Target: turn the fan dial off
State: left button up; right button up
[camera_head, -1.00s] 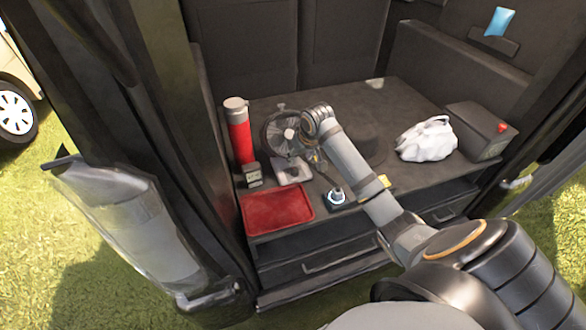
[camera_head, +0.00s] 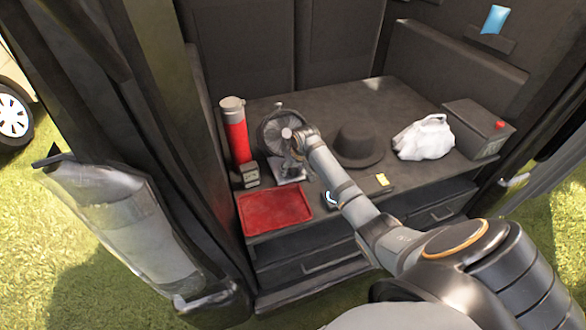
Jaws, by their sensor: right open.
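The small fan (camera_head: 268,133) with a dark round cage stands at the back left of the dark counter. Its pale base (camera_head: 286,172) rests on the counter. I cannot make out the dial; it is too small or hidden by my arm. My right arm reaches in from the lower right, its wrist in front of the right side of the fan cage. My right gripper (camera_head: 304,166) is open, just right of the fan base, small and partly hidden by the arm. I cannot tell whether it touches the fan. My left gripper is not in view.
A red-and-grey cylinder (camera_head: 236,132) and a small grey block (camera_head: 250,175) stand left of the fan. A red tray (camera_head: 274,210) lies in front. A dark hat (camera_head: 358,147), yellow item (camera_head: 382,180), white bag (camera_head: 425,138) and dark box (camera_head: 478,128) are to the right.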

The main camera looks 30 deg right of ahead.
grip_shut()
jog(key=n+p, duration=0.2)
jog(key=p, duration=0.1)
jog(key=shift+s+d+r+y, duration=0.1)
jog(key=shift+r+y, duration=0.3)
jog(key=shift+f+n+p, duration=0.2)
jog(key=shift+n+p, duration=0.15)
jog(key=shift+n, duration=0.45)
jog(key=shift+f+n+y, duration=0.2)
jog(key=shift+n+y, duration=0.4)
jog(key=shift+n, duration=0.4)
grip_release()
